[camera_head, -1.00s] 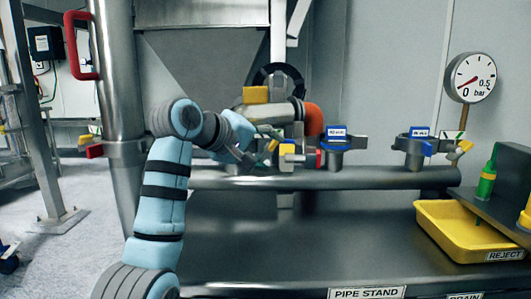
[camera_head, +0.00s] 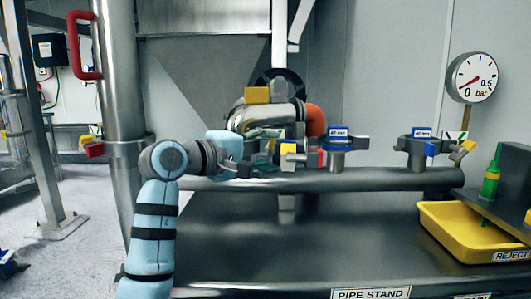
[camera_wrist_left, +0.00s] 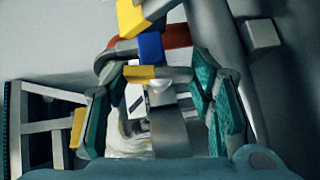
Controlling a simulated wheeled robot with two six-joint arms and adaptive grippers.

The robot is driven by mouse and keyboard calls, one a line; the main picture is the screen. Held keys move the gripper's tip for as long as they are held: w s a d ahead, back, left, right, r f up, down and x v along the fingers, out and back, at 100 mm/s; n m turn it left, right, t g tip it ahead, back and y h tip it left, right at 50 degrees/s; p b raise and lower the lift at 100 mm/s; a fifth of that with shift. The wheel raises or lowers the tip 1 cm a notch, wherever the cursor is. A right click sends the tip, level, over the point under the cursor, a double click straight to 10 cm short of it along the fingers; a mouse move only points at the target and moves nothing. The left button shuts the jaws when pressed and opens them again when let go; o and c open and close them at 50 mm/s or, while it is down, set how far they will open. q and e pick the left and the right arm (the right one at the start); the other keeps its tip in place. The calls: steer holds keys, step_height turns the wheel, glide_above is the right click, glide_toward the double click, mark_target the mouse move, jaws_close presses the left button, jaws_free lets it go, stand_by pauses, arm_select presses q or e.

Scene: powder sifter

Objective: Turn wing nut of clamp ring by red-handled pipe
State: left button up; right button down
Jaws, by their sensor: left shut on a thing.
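A tall steel pipe (camera_head: 112,100) with a red handle (camera_head: 78,45) stands at the left in the head view. A clamp ring with small red and yellow parts (camera_head: 93,148) is on it. My left gripper (camera_head: 272,152) is away to the right of it, beside yellow and white fittings (camera_head: 288,152) above the horizontal pipe. In the left wrist view, the teal pads of my left gripper (camera_wrist_left: 155,90) are on either side of a yellow and grey wing piece (camera_wrist_left: 140,72), and the gripper is shut on it. A blue block (camera_wrist_left: 150,47) and a yellow block (camera_wrist_left: 131,18) sit beyond. My right gripper is out of view.
Two blue-topped clamps (camera_head: 338,140) (camera_head: 420,140) stand along the horizontal pipe (camera_head: 330,180). The steel bench top (camera_head: 320,240) is clear in front.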

arm_select(q)
steer(key=o, duration=1.2)
steer(key=shift+c, duration=0.2)
steer(key=shift+a, duration=0.1)
steer(key=v, duration=1.2)
steer(key=shift+c, duration=0.4)
